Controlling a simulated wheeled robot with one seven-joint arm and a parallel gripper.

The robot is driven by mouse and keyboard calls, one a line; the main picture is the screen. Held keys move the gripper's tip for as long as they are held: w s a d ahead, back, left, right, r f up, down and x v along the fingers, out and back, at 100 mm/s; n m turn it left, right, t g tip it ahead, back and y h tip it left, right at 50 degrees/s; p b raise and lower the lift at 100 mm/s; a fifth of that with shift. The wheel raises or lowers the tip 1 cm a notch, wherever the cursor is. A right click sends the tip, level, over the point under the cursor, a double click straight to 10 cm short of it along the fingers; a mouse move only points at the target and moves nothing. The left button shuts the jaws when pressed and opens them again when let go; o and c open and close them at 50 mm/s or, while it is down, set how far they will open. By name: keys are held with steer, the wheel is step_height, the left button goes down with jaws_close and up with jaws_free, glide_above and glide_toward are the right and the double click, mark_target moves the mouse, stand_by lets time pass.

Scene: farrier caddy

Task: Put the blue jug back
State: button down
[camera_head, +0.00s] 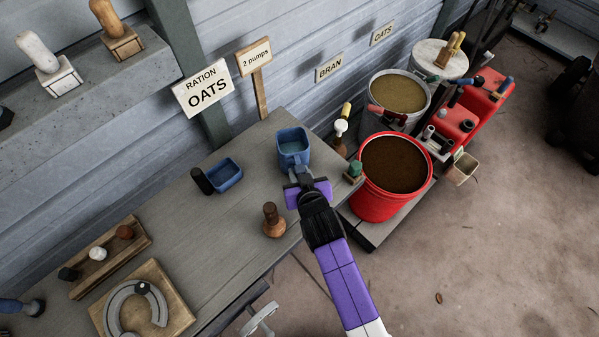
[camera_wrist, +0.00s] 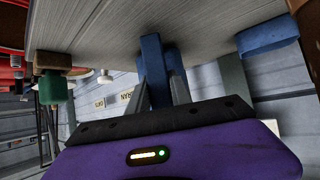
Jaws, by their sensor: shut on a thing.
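The blue jug (camera_head: 293,147) is a squarish open container near the right end of the grey bench (camera_head: 190,240). My gripper (camera_head: 297,176) reaches it from the front and is shut on it. In the wrist view a blue upright part of the jug (camera_wrist: 154,70) shows between the two fingers, close to the bench top. The jug looks upright; I cannot tell whether it rests on the bench or is just above it. The "RATION OATS" sign (camera_head: 204,88) and the "2 pumps" sign (camera_head: 255,57) stand behind it.
A low blue tray (camera_head: 226,176) and a black cylinder (camera_head: 202,181) are left of the jug. A brown wooden knob (camera_head: 272,220) stands in front, a green-topped block (camera_head: 353,173) at the right. The red bucket (camera_head: 362,200) and grey bin (camera_head: 414,120) stand beyond the bench end.

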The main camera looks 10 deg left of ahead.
steer(key=shift+f+b, duration=0.4)
steer(key=c, duration=1.2)
jaws_free()
steer(key=shift+o, duration=0.6)
steer(key=shift+f, duration=0.15)
steer(key=v, duration=0.8)
